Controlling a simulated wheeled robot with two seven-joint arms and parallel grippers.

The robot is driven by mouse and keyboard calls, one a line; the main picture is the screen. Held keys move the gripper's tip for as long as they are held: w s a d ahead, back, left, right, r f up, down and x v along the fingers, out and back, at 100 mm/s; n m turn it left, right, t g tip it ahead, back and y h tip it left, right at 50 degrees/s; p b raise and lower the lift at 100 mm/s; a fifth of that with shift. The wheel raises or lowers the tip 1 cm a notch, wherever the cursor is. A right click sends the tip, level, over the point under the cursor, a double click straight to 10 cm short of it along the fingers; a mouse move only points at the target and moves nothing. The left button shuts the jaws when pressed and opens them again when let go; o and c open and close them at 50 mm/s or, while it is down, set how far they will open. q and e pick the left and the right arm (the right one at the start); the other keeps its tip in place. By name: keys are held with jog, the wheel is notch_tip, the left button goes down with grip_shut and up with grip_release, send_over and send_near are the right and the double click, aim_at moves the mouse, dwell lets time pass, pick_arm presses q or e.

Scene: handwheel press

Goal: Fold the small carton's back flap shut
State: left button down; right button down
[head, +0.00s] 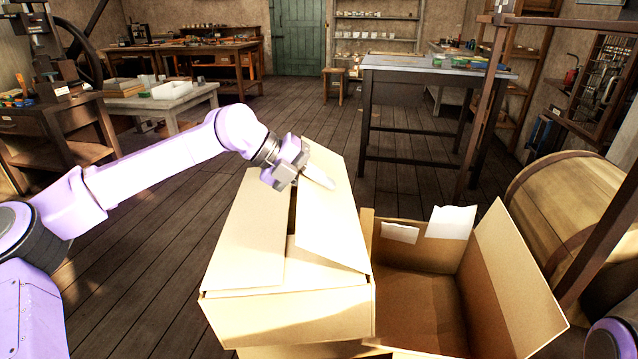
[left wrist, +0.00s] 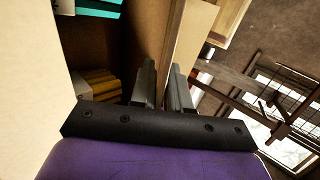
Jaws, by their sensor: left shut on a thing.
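The small carton (head: 285,320) stands in the middle of the head view, with its left top flap (head: 245,235) lying nearly flat and its right top flap (head: 335,225) sloping over the opening. A narrow dark gap shows between these flaps, and part of a front flap (head: 308,257) shows under them. My left gripper (head: 312,174) is at the far end of the gap, with a finger over the right flap. In the left wrist view, the fingers (left wrist: 163,85) are shut on a thin cardboard panel. I cannot tell the back flap apart behind the gripper. My right gripper is out of view.
A larger open carton (head: 420,310) stands close on the right, with its flap (head: 515,275) sticking up. A wooden barrel (head: 560,205) and a slanting post are beyond it. Teal (left wrist: 95,6) and yellow (left wrist: 98,82) things lie inside the small carton. The floor on the left is clear.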

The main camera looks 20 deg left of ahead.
pick_arm(q)
jog(key=shift+s+d+f, duration=0.15)
jog(key=shift+s+f, duration=0.05)
jog(key=shift+f, duration=0.6)
jog(key=c, duration=1.3)
grip_release()
jog(key=shift+c, duration=0.2)
jog(key=shift+w+r, duration=0.1)
jog(key=shift+w, duration=0.1)
jog(key=shift+r, duration=0.15)
